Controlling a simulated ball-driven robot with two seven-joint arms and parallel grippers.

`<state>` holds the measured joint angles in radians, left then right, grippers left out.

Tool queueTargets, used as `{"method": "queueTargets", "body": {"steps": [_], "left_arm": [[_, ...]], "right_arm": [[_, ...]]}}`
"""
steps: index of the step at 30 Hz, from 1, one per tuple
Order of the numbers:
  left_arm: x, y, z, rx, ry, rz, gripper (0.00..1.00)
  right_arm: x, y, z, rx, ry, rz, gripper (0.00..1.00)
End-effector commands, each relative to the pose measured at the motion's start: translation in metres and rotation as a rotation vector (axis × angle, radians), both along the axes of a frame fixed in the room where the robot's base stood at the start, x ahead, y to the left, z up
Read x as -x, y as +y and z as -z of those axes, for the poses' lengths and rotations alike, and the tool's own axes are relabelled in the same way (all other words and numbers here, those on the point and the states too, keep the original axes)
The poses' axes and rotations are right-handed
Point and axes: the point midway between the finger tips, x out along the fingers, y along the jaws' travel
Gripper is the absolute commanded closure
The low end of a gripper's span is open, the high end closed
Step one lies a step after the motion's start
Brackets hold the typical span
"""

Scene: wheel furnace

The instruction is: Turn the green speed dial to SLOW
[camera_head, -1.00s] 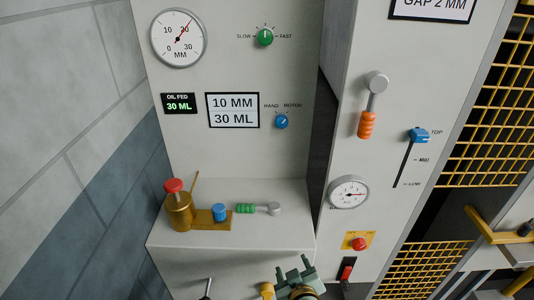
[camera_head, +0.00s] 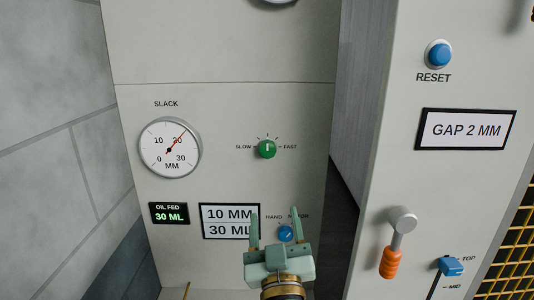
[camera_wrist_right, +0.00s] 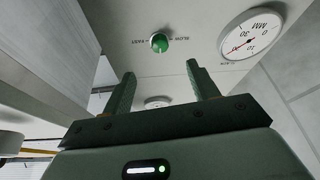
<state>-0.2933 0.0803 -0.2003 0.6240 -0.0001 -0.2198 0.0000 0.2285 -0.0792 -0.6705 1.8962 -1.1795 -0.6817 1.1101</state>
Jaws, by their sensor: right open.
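The green speed dial (camera_head: 266,149) is on the pale panel between the labels SLOW on its left and FAST on its right. Its white mark looks about upright, between the two words. My right gripper (camera_head: 274,222) is open and empty, below the dial in the head view, its fingers pointing up. In the right wrist view the dial (camera_wrist_right: 159,42) shows upside down, beyond and between the open fingertips (camera_wrist_right: 161,74), apart from them. My left gripper is not in view.
The blue HAND/MOTOR knob (camera_head: 286,233) shows between my right fingers. The 10 MM / 30 ML sign (camera_head: 230,212) is partly behind the left finger. A slack gauge (camera_head: 170,148) is left of the dial. A grey cabinet with an orange-handled lever (camera_head: 391,262) stands to the right.

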Motion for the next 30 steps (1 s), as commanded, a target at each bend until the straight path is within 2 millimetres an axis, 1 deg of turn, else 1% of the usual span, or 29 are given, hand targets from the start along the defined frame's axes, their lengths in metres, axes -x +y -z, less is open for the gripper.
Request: {"method": "queueTargets", "body": {"steps": [1,5,8,12,15,18,21,25,30], "left_arm": [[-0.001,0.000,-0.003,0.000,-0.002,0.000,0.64],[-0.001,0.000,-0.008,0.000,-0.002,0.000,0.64],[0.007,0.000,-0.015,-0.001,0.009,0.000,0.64],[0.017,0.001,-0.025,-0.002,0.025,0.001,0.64],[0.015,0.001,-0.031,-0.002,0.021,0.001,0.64],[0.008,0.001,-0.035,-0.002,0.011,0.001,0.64],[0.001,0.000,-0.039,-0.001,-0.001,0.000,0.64],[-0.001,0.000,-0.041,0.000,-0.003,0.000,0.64],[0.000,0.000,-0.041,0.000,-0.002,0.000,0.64]], "right_arm": [[0.000,0.000,-0.008,-0.004,-0.012,0.000,0.41],[-0.013,0.002,-0.015,-0.005,-0.017,0.001,0.41],[-0.032,0.003,-0.024,-0.003,-0.018,0.002,0.41],[-0.066,0.006,-0.038,-0.001,-0.017,0.002,0.41],[-0.091,0.008,-0.047,0.000,-0.016,0.002,0.41],[-0.112,0.010,-0.054,0.000,-0.015,0.002,0.41],[-0.128,0.011,-0.060,-0.002,-0.013,0.001,0.41],[-0.142,0.012,-0.064,-0.003,-0.012,0.001,0.41],[-0.149,0.012,-0.066,-0.005,-0.011,0.000,0.41]]}}
